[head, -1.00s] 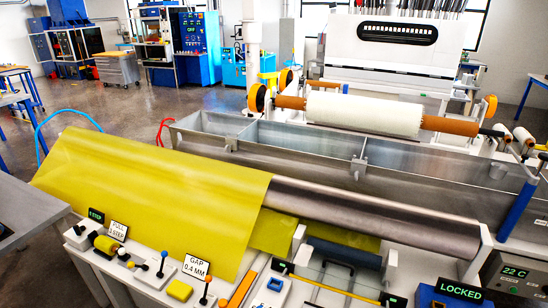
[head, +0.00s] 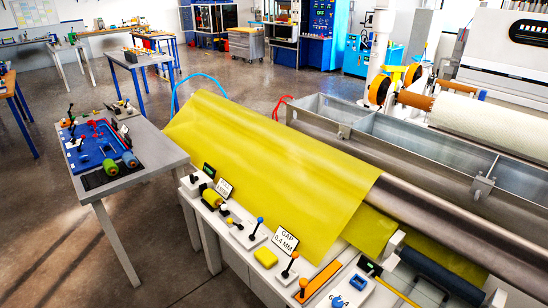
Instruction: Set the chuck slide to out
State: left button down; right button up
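Neither of my grippers is in view. I cannot tell for certain which part is the chuck slide. A white roll (head: 458,116) on an orange core (head: 415,100) lies at the right, with orange round end pieces (head: 379,92) at its left end. A row of small controls runs along the machine's front edge, with a blue-knobbed lever (head: 255,231), an orange-knobbed lever (head: 290,264), a yellow block (head: 265,257) and a sign reading GAP 0.4 MM (head: 285,241).
A yellow sheet (head: 270,165) drapes over the machine, next to a long metal roller (head: 470,225) and a grey trough (head: 400,140). A grey table (head: 150,150) with a blue tool mat (head: 90,146) stands at the left. Open floor (head: 70,235) lies at the lower left.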

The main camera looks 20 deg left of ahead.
aim_at(224, 211)
jog(key=u, duration=1.2)
